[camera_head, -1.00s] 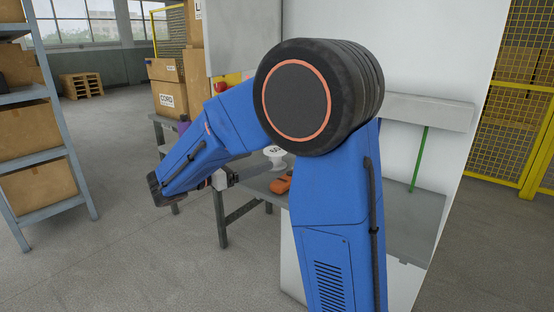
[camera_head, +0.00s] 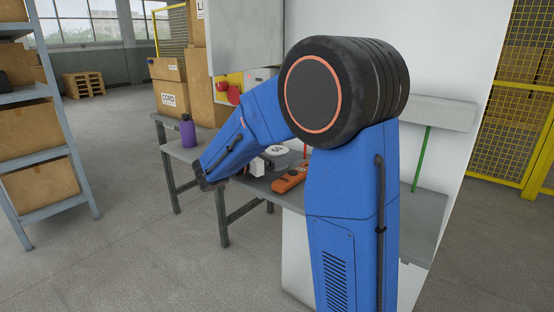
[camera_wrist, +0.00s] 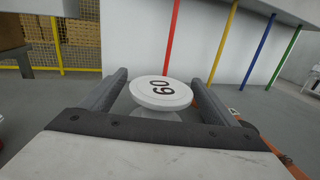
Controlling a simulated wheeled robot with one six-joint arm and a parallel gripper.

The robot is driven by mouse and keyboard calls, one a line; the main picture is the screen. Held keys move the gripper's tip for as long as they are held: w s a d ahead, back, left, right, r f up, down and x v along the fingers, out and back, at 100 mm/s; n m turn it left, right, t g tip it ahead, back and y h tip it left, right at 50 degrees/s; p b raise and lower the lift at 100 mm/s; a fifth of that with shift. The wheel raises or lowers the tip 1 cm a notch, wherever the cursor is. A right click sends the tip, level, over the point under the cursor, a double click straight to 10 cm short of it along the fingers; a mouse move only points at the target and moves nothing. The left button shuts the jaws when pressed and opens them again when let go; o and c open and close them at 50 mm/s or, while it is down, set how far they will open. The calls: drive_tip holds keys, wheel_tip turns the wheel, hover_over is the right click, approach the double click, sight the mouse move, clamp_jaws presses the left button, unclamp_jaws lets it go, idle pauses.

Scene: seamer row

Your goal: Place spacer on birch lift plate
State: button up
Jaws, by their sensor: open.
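A white round piece marked 60 (camera_wrist: 162,92), with a wide flat top on a narrower lower part, stands upright in the wrist view. I take it to be the spacer. My gripper (camera_wrist: 159,77) is open, with one finger on each side of it; I cannot tell whether either finger touches it. In the head view the white piece's top (camera_head: 275,150) shows just past my forearm, above the grey bench. My forearm hides much of my gripper there. I cannot make out a birch lift plate in either view.
An orange tool (camera_head: 290,180) lies on the grey bench (camera_head: 262,187), close to the white piece. A purple bottle (camera_head: 187,132) stands at the bench's left. Coloured rods, including a red one (camera_wrist: 172,38), rise behind. A white cabinet wall borders the right.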

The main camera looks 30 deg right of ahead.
drive_tip(key=shift+d, duration=0.75)
drive_tip(key=c, duration=1.3)
